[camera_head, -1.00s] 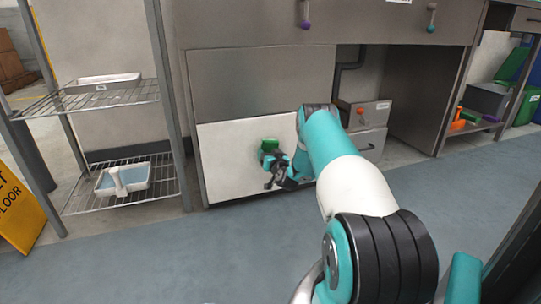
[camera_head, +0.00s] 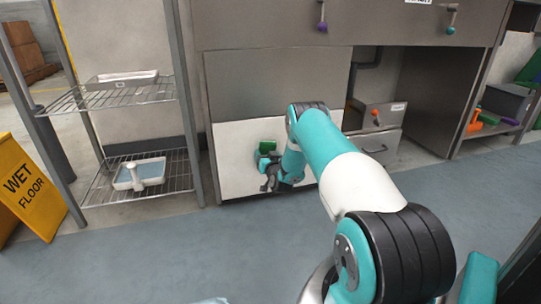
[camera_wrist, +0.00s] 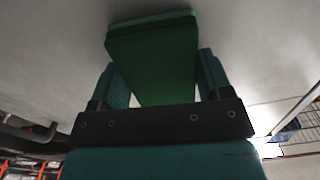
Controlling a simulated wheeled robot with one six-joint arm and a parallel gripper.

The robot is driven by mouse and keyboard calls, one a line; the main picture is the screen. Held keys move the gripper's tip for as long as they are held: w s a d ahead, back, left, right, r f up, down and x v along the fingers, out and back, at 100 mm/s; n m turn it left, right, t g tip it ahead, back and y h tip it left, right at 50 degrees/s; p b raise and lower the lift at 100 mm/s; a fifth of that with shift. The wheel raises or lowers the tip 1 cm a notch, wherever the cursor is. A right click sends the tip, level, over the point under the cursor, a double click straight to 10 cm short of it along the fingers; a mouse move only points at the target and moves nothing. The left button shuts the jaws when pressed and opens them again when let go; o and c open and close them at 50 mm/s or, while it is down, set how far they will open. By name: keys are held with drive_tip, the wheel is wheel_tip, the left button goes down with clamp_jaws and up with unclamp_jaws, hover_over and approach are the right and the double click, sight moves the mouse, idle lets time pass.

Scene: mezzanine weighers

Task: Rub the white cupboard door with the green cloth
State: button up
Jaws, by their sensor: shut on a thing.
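The white cupboard door (camera_head: 233,160) is a low pale panel beneath a grey panel in the head view. My gripper (camera_head: 266,158) is in front of it, at about its middle. In the wrist view my gripper (camera_wrist: 160,85) is shut on the green cloth (camera_wrist: 155,60), which looks like a thick folded block between the two fingers. The green cloth (camera_head: 268,147) also shows small in the head view, close against the door. The door surface (camera_wrist: 60,45) fills the upper wrist view. Whether cloth and door touch is hard to tell. My arm hides the door's right part.
A yellow wet-floor sign (camera_head: 28,187) stands at far left. Grey drawers (camera_head: 376,143) sit right of the door. The blue floor in front is clear.

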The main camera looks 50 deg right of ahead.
drive_tip(key=v, duration=0.6)
drive_tip(key=shift+p, duration=0.45)
drive_tip(key=shift+p+v, duration=1.35)
drive_tip(key=shift+v, duration=0.2)
